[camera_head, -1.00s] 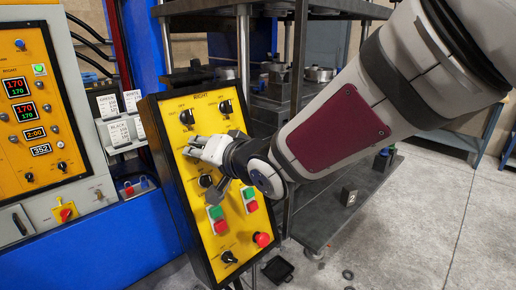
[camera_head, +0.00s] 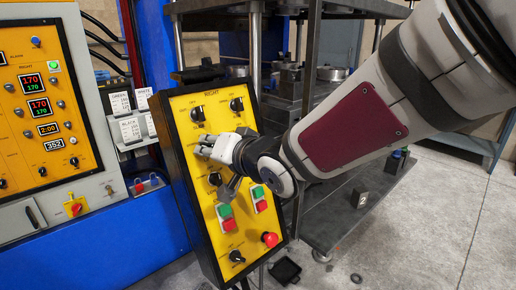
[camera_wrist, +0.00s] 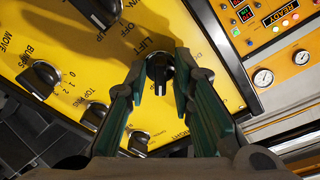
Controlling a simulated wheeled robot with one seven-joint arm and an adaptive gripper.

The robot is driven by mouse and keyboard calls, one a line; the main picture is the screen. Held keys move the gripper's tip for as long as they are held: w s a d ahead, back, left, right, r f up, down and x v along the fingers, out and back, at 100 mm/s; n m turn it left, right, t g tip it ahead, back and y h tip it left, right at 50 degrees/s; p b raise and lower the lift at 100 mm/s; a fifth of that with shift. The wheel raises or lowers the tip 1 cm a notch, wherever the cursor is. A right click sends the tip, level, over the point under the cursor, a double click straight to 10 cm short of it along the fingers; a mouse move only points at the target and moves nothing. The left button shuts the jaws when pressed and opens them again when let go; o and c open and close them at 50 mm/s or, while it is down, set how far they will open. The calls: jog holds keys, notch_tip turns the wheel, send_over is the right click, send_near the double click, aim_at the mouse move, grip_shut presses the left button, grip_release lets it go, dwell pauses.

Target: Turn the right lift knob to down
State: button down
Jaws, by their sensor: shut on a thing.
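The yellow control panel (camera_head: 184,104), headed RIGHT, has several black knobs and green and red buttons. In the wrist view the black lift knob (camera_wrist: 159,73), with the word LIFT beside it, sits between the fingertips. Its white mark points to the bottom of that picture. My gripper (camera_wrist: 158,80) is shut on this knob, one green-padded finger on each side. In the head view my gripper (camera_head: 206,146) is at the panel's upper middle and hides the knob there. The writing at the knob's stops is partly covered by the fingers.
Other knobs stand close by: one at upper right (camera_head: 237,104), one below (camera_head: 215,178). Red emergency button (camera_head: 270,239) is low on the panel. The press table (camera_head: 325,225) stands to the right, a second yellow panel (camera_head: 75,122) to the left.

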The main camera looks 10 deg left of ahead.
jog(key=n+b, duration=0.2)
jog(key=n, duration=0.2)
jog(key=shift+w+f, duration=0.1)
jog(key=shift+f, duration=0.05)
jog(key=n+b, duration=0.1)
jog(key=n, duration=0.1)
jog(key=n+b, duration=0.1)
jog(key=n, duration=0.2)
jog(key=shift+g+y, duration=0.3)
jog(key=n+b, duration=0.1)
jog(key=n, duration=0.4)
jog(key=shift+d+g, duration=0.1)
jog(key=shift+g, duration=0.2)
jog(key=shift+n+b, duration=0.35)
jog(key=shift+n, duration=1.55)
jog(key=c, duration=1.7)
grip_release()
